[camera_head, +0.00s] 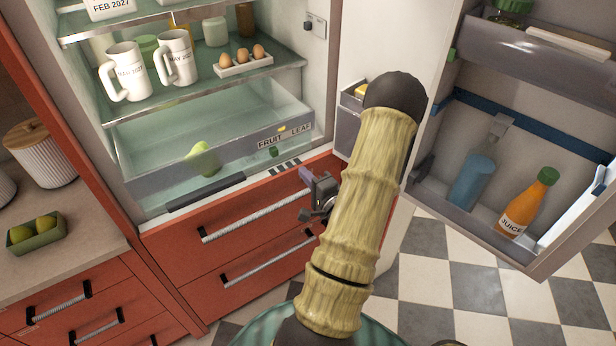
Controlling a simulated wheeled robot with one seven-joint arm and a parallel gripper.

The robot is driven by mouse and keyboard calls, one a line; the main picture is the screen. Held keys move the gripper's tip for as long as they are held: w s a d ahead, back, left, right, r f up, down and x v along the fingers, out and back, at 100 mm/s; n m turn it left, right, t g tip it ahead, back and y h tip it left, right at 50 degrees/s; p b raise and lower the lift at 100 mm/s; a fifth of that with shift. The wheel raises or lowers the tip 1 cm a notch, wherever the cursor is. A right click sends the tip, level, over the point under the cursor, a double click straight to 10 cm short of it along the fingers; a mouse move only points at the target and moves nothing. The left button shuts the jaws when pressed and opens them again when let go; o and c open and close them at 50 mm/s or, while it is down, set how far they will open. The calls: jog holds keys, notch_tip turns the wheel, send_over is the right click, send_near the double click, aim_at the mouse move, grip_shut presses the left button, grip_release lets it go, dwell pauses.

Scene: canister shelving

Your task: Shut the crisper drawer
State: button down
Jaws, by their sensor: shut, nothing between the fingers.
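The crisper drawer (232,160) is a clear bin with a grey front band marked FRUIT and LEAF, low in the open fridge. Its inside shows between the glass shelf above and its front, but I cannot tell exactly how far out it stands. A green pear-like fruit (203,158) shows in it. My gripper (307,178) is shut and empty. It is just below and in front of the drawer's right end, near the red cabinet's top edge; contact is unclear. My arm hides part of this area.
Mugs (125,72) and an egg tray (243,63) stand on the shelf above. The fridge door (478,55) is open at right, with a juice bottle (528,203) in its bin. Red drawers (250,228) with bar handles lie below.

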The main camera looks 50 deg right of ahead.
aim_at(281, 147)
jog(key=p+x, duration=0.4)
jog(key=x, duration=0.6)
jog(key=shift+w, duration=0.3)
jog(key=shift+w+d, duration=0.1)
jog(key=shift+w, duration=0.05)
